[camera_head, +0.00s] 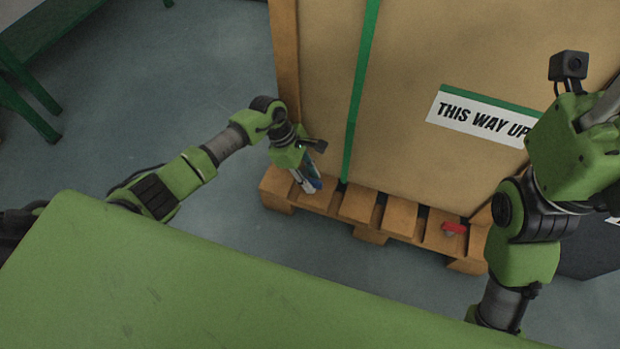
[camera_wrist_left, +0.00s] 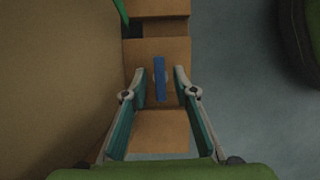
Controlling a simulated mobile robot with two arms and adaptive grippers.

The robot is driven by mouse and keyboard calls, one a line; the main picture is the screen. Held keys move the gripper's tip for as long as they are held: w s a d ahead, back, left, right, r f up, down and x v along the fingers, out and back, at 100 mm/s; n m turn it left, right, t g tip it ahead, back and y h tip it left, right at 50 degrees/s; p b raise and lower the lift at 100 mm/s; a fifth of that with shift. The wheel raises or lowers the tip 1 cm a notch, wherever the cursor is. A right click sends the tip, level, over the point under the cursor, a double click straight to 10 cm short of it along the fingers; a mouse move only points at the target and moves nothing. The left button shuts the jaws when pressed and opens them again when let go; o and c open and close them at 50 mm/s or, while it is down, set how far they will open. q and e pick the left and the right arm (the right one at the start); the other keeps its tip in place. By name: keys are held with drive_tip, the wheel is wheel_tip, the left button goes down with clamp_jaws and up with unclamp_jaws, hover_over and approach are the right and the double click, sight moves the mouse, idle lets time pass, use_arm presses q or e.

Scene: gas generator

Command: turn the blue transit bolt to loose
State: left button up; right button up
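The blue transit bolt (camera_wrist_left: 160,78) shows in the left wrist view as a narrow upright blue bar on the wooden pallet (camera_wrist_left: 160,130). My left gripper (camera_wrist_left: 160,70) is open, with one finger on each side of the bar and a visible gap to both. In the head view my left gripper (camera_head: 309,182) points down at the pallet's left end, and its fingers partly hide the blue bolt (camera_head: 317,184). My right gripper's body (camera_head: 575,145) is at the right edge of the head view; its fingertips cannot be made out.
A large crate (camera_head: 420,60) with a green strap (camera_head: 360,90) and a "THIS WAY UP" label (camera_head: 470,112) stands on the pallet. A red piece (camera_head: 455,228) sits at the pallet's right. A green bench (camera_head: 40,40) is at upper left. Floor left of the pallet is clear.

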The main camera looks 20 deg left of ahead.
use_arm(q)
clamp_jaws()
